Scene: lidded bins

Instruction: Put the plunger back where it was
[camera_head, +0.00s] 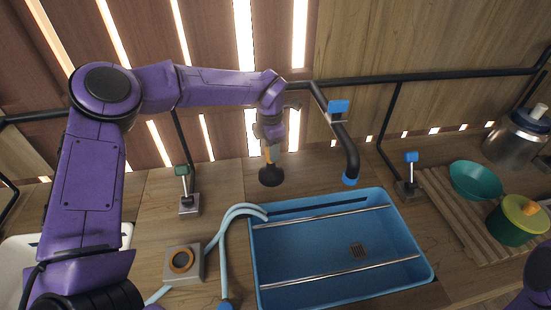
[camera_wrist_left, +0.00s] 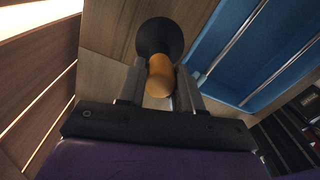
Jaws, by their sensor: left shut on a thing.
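The plunger (camera_head: 271,176) has a dark rubber cup and an orange-brown handle. It is upright, cup down, behind the back left corner of the blue sink. My left gripper (camera_head: 269,146) is shut on its handle from above. In the left wrist view my left gripper (camera_wrist_left: 160,95) has its fingers on either side of the orange handle (camera_wrist_left: 160,72), with the dark cup (camera_wrist_left: 160,37) beyond. I cannot tell whether the cup touches the counter. My right gripper is out of view.
The blue sink (camera_head: 425,262) has two metal bars across it. A grey block with an orange ring (camera_head: 182,261) and pale blue hoses lie left of the sink. Bowl and pots stand right.

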